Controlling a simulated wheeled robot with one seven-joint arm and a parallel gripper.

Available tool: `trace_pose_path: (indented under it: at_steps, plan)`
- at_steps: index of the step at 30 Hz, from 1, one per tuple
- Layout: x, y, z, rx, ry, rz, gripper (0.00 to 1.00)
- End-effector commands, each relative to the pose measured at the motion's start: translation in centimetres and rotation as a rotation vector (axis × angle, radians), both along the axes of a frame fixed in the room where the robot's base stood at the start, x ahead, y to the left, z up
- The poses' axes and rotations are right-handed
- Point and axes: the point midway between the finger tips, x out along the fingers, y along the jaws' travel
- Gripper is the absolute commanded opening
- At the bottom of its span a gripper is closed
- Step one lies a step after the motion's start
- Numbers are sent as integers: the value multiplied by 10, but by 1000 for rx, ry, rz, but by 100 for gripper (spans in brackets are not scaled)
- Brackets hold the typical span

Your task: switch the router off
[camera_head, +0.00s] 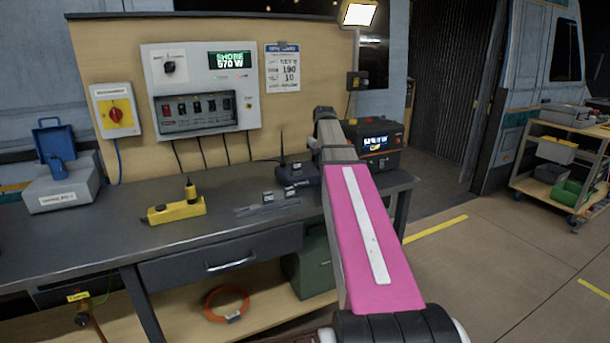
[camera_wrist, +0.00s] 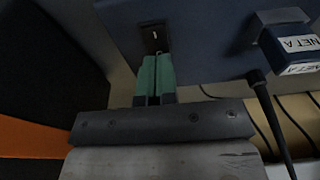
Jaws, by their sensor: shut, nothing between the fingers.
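The router (camera_head: 302,175) is a dark blue box with a black antenna on the right part of the workbench, partly hidden by my arm. In the wrist view the router (camera_wrist: 205,45) fills the top, with a small black rocker switch (camera_wrist: 154,38) bearing a white mark on its face. My gripper (camera_wrist: 156,57) has green fingers, shut together and empty, with their tips just below the switch. I cannot tell whether the tips touch it or which way the rocker is set. In the head view my arm hides the fingers.
Plugs labelled NETA (camera_wrist: 290,47) stick out of the router beside a black antenna (camera_wrist: 268,110). A yellow power strip (camera_head: 175,211) lies left on the bench. A switch panel (camera_head: 200,90) hangs behind.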

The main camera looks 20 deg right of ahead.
Motion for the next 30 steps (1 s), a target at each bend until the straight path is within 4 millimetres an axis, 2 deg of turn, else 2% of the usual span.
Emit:
trace_pose_path:
  at_steps: [30]
  plan:
    - [0,0,-8,0,-1,0,0]
